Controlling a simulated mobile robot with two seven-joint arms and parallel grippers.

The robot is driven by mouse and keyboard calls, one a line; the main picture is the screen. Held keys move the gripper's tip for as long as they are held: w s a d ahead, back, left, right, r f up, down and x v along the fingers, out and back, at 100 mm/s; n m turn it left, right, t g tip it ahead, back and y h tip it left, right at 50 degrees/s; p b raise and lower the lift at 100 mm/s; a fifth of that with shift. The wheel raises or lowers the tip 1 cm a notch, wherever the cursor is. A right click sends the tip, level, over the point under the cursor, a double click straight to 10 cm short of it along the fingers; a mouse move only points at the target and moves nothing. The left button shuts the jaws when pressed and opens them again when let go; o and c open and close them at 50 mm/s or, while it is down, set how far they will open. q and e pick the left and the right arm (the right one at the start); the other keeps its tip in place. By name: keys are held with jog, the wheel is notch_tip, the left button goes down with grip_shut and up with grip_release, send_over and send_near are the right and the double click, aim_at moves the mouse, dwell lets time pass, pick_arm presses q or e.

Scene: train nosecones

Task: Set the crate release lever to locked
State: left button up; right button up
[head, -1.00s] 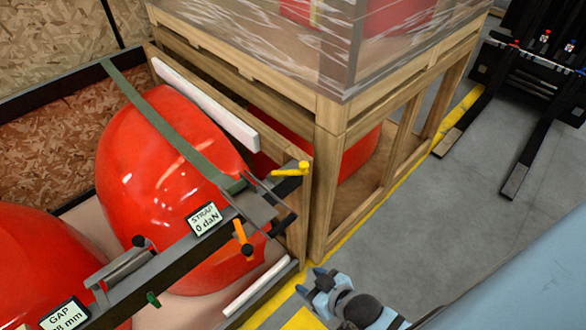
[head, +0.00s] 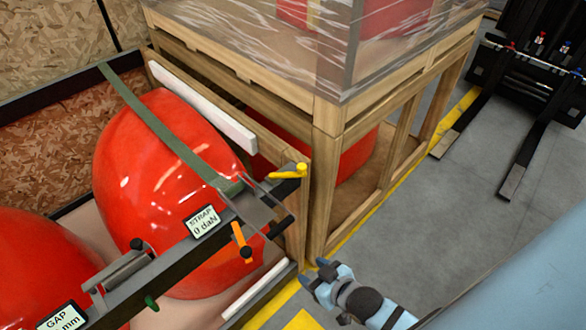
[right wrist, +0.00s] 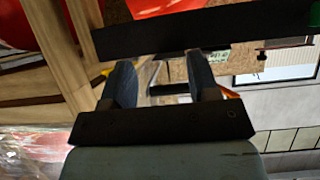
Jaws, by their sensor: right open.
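A yellow lever (head: 287,172) lies roughly level at the end of the dark rail, beside the wooden crate's corner post. An orange handle (head: 241,241) hangs from the same rail below it; I cannot tell from markings which one is the crate release lever. My right gripper (head: 317,274) is open and empty, low and to the right of both, apart from them. In the right wrist view its two fingers (right wrist: 163,82) stand apart below the dark rail (right wrist: 200,30). Small yellow and orange bits show beside the fingers, mostly hidden. My left gripper is not in view.
Red nosecones (head: 165,190) sit behind the rail (head: 165,262), one under a green strap (head: 160,125). The wooden crate (head: 328,190) stands behind my gripper. Grey floor (head: 430,230) is free to the right, towards forklift forks (head: 520,165).

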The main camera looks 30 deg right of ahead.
jog(key=w+d+r+n+t+y+b, duration=0.1)
jog(key=w+d+r+t+y+b, duration=0.35)
jog(key=w+d, duration=1.15)
jog(key=w+a+r+h+p, duration=0.1)
jog(key=w+a+p, duration=0.3)
jog(key=w, duration=0.8)
jog(key=shift+a+r+t+p, duration=0.25)
jog(key=shift+r+t+p, duration=0.1)
jog(key=shift+r, duration=0.25)
jog(key=shift+w, duration=0.1)
grip_shut()
